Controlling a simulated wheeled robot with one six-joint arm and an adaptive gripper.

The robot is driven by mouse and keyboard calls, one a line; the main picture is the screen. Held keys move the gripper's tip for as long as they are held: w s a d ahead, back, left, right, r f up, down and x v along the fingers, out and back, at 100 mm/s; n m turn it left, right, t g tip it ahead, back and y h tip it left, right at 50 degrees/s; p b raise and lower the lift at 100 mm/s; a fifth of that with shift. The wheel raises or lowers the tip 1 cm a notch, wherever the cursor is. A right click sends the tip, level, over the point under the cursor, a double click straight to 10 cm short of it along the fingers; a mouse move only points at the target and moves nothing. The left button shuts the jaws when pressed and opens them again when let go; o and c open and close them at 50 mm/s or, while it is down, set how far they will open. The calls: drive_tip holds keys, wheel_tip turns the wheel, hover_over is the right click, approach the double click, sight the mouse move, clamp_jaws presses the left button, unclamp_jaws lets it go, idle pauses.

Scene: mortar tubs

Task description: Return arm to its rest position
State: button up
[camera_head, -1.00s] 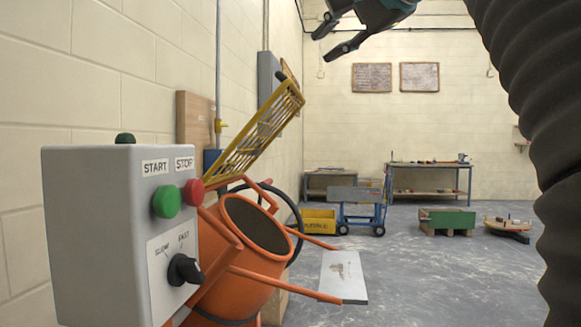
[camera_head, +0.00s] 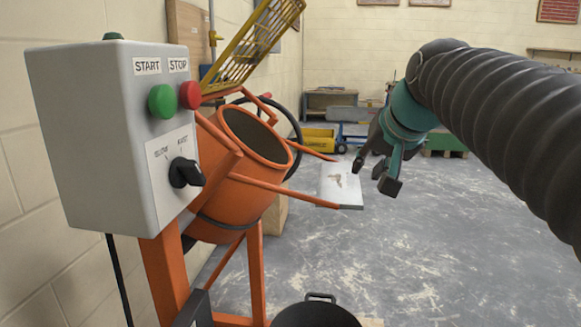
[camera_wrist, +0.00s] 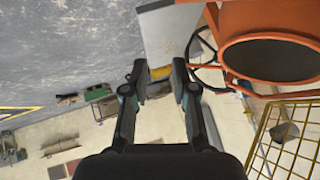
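My gripper (camera_head: 374,176) is at the right of centre in the head view, pointing down and left in free air, with nothing between its fingers. In the wrist view my gripper (camera_wrist: 161,82) shows two dark fingers held apart. The orange mixer (camera_head: 222,208) with its round drum is to the left of it, and its drum also shows at the upper right of the wrist view (camera_wrist: 229,22). The grey control box (camera_head: 95,130) with a green START button (camera_head: 161,101), a red STOP button (camera_head: 190,95) and a black dial (camera_head: 186,173) stands at the left.
A yellow grille (camera_head: 255,42) is raised above the drum. A pale board (camera_head: 337,188) is beyond the mixer's arms, seen behind the gripper. A black tub (camera_head: 315,314) is at the bottom. The floor (camera_head: 430,255) at the right is open.

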drive_tip(key=s+d+f+n+g+h, duration=0.1)
drive_tip(key=s+f, duration=0.9)
drive_tip(key=f, duration=0.2)
drive_tip(key=s+f+n+g, duration=0.1)
drive_tip(key=s+f+g, duration=0.1)
drive_tip(key=s+f, duration=0.8)
wheel_tip(320, 180, down, 3)
drive_tip(key=shift+s+d+f+n+h, duration=0.1)
drive_tip(key=shift+s+d+n+h, duration=0.2)
drive_tip(key=shift+s+d+h, duration=0.1)
